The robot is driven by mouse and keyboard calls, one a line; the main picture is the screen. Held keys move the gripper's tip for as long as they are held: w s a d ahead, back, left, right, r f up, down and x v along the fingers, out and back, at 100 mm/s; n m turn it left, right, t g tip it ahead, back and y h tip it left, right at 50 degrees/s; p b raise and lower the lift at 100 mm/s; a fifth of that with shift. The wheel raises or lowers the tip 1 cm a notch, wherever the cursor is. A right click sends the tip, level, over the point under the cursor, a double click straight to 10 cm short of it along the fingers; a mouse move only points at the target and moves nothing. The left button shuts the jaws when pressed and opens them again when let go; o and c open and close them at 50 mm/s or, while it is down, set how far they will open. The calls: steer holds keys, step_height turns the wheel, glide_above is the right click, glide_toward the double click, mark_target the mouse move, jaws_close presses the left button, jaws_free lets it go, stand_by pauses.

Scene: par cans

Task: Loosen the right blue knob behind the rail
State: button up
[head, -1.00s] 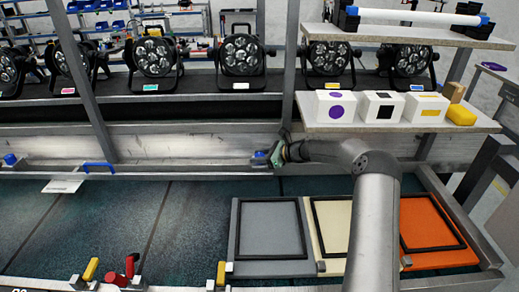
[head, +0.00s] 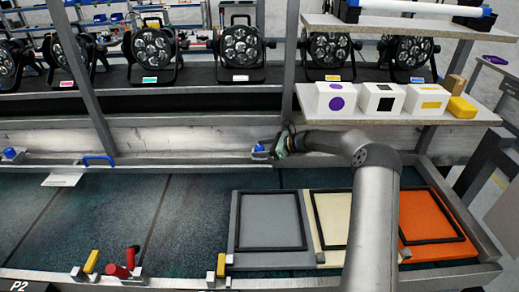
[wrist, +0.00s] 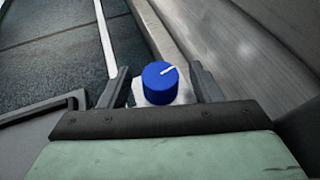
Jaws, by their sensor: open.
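The right blue knob (wrist: 160,83) shows in the wrist view, with a white pointer line on its top slanting up to the right. It sits on a pale mount by the metal rail. My gripper (wrist: 162,88) is open, with one dark finger on each side of the knob and a visible gap to each. In the head view my gripper (head: 277,148) is at the rail, and the knob (head: 258,149) shows just left of it. The left blue knob (head: 11,153) is at the far left of the same rail.
Grey, cream and orange panels (head: 268,222) lie in front of my arm. A shelf with white boxes (head: 336,98) overhangs at the right. Par cans stand behind.

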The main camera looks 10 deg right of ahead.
steer(key=b+v, duration=0.1)
steer(key=v, duration=0.9)
steer(key=shift+d, duration=0.25)
steer(key=shift+s+r, duration=0.15)
